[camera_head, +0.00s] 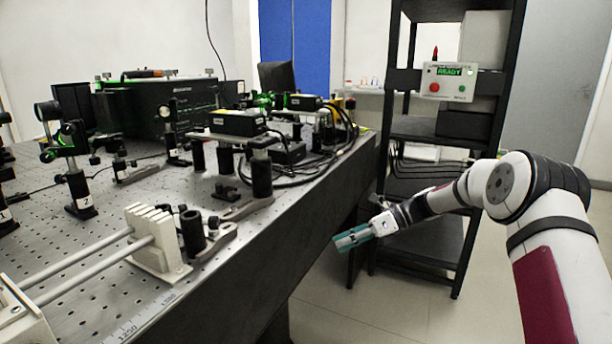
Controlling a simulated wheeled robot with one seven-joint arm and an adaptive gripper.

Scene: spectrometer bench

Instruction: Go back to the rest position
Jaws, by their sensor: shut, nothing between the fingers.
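My gripper (352,238) has teal fingers and is shut with nothing held. It hangs in the open space just right of the optical bench's side edge, in front of the black rack. My white arm comes in from the right side of the picture and reaches left to the gripper. The gripper looks apart from the bench, though the exact gap cannot be told from this view.
The optical bench (75,235) fills the left with mounts, a black instrument (170,108) and rails (90,262). A black shelf rack (425,258) stands behind my gripper, bearing a control box (448,82) reading READY. Bare floor (400,305) lies below.

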